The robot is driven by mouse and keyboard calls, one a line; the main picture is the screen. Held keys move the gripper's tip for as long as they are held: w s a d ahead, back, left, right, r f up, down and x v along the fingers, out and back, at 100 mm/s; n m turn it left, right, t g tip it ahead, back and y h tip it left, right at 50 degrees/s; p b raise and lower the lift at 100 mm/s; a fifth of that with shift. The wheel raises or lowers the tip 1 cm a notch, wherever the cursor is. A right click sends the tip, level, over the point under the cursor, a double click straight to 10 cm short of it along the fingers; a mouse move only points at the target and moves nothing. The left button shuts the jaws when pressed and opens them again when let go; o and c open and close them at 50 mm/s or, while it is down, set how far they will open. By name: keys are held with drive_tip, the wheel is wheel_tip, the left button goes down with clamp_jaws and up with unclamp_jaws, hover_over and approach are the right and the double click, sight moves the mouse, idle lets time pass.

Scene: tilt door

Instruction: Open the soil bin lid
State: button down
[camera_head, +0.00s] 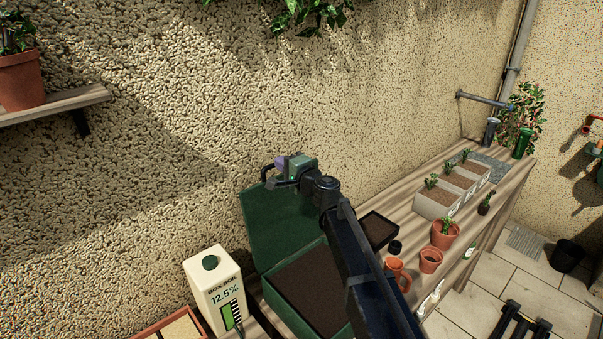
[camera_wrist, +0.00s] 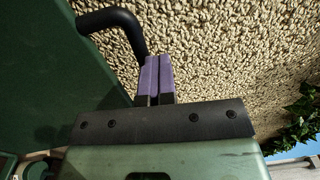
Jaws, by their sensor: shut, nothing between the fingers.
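The soil bin is a green box (camera_head: 289,306) holding dark soil (camera_head: 312,291). Its green lid (camera_head: 280,228) stands raised, tilted up near the textured wall. A black handle is at the lid's upper edge; in the wrist view the handle (camera_wrist: 118,20) curves beside my fingers and the lid (camera_wrist: 45,75) fills the left side. My gripper (camera_head: 281,164) is at the lid's top edge, with its purple fingers shut together and nothing between them. In the wrist view my gripper (camera_wrist: 158,70) is just right of the handle's end; I cannot tell whether they touch. My arm hides part of the bin.
A white box (camera_head: 215,290) marked 12.5% stands left of the bin. Right of it, the wooden bench (camera_head: 415,232) holds a dark tray (camera_head: 377,230), an orange mug (camera_head: 397,277), terracotta pots (camera_head: 444,236) and planters (camera_head: 438,203). The rough wall (camera_head: 370,90) is close behind the lid.

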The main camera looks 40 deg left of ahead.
drive_tip(key=shift+s+a+f, duration=0.1)
drive_tip(key=shift+a+f, duration=0.2)
drive_tip(key=shift+a, duration=0.3)
drive_tip(key=s+d+r+p, duration=0.1)
drive_tip(key=d+r+p, duration=0.1)
drive_tip(key=d, duration=0.4)
drive_tip(key=s+d+r+p, duration=0.1)
drive_tip(key=d+r+p, duration=0.2)
drive_tip(key=d, duration=0.4)
drive_tip(key=shift+d+r+p, duration=0.15)
drive_tip(key=shift+r+p, duration=0.05)
drive_tip(key=shift+p, duration=0.1)
drive_tip(key=s+d+f+n+g+h+b, duration=0.3)
drive_tip(key=s+d+f+n+g+h, duration=0.3)
drive_tip(key=d+f, duration=0.5)
drive_tip(key=d+f+m+t+h+b, duration=0.1)
drive_tip(key=d+f+h+b, duration=0.3)
drive_tip(key=d, duration=1.2)
drive_tip(key=d+f+m+t+h+b, duration=0.1)
drive_tip(key=d+f+h+b, duration=0.3)
drive_tip(key=d+f, duration=0.7)
drive_tip(key=d+f+m+h+b, duration=0.2)
drive_tip(key=d+f+h+b, duration=0.2)
drive_tip(key=d, duration=1.7)
wheel_tip(320, 180, down, 3)
drive_tip(key=shift+d+f+t+b, duration=0.15)
drive_tip(key=shift+d+t+b, duration=0.15)
drive_tip(key=shift+t, duration=0.1)
